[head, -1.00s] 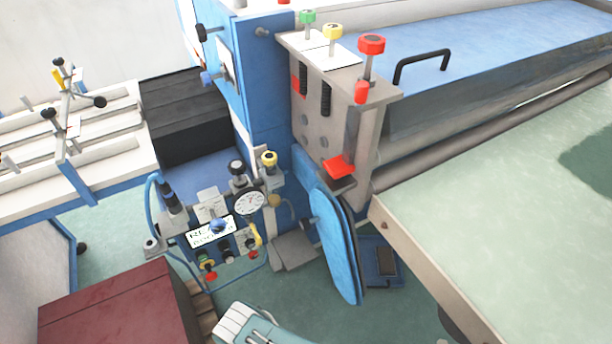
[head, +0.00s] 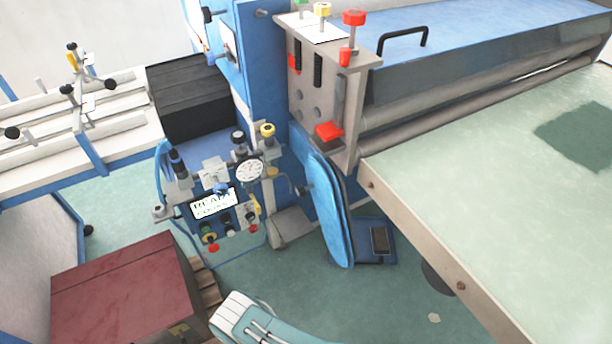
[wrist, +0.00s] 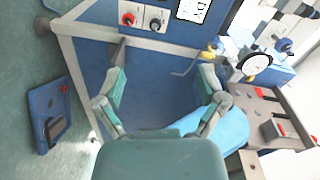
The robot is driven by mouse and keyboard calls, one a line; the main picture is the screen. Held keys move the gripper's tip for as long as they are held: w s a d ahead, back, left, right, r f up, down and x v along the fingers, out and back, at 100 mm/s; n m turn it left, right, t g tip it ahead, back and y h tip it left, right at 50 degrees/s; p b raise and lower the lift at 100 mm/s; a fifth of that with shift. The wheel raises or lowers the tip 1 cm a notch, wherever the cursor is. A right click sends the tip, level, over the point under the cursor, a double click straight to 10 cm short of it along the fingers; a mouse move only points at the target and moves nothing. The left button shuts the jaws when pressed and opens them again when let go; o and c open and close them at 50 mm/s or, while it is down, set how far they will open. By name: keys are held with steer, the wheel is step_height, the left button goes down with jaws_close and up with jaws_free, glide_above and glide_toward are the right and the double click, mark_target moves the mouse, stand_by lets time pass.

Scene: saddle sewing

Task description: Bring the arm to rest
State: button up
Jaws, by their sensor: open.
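My gripper (wrist: 160,95) shows in the wrist view with its two fingers spread wide apart. It is open and nothing is between the fingers. Behind it is the blue side of the machine. In the head view, a teal and white part of my own arm (head: 260,325) shows at the bottom edge. The fingers are out of the head view.
A control panel (head: 215,205) with a dial gauge (head: 249,170) stands left of a blue padded part (head: 325,210). A green-topped table (head: 480,190) fills the right. A dark red box (head: 125,290) stands at lower left. Green floor (head: 330,290) lies open between.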

steer(key=w+a+r+g+h, duration=0.1)
steer(key=w+a+r+h, duration=0.15)
steer(key=w+r, duration=0.55)
steer(key=w+a+r+g+h, duration=0.1)
steer(key=w+a+r, duration=0.2)
steer(key=w+r, duration=0.55)
steer(key=w+d+r+n+g, duration=0.1)
steer(key=w+d+r, duration=0.25)
steer(key=r, duration=0.65)
steer(key=w+d+r+n+g, duration=0.2)
steer(key=w+d+r, duration=0.15)
steer(key=r, duration=0.65)
steer(key=s+d+r+n+g+h, duration=0.1)
steer(key=s+d+r+n, duration=0.1)
steer(key=s+d+r, duration=0.5)
steer(key=s+d+r+n+g+h, duration=0.1)
steer(key=s+d+r+n, duration=0.15)
steer(key=d+r, duration=0.75)
steer(key=s+d+r+g, duration=0.1)
steer(key=s+d+r, duration=0.1)
steer(key=s, duration=0.5)
steer(key=s+d+r+n+g+h, duration=0.1)
steer(key=s+d+r, duration=0.1)
steer(key=s+d, duration=0.3)
steer(key=s+d+r+n+g+h, duration=0.1)
steer(key=s+d, duration=0.3)
steer(key=s, duration=0.5)
steer(key=shift+r, duration=0.55)
steer(key=shift+s+h, duration=0.1)
steer(key=shift+h, duration=0.15)
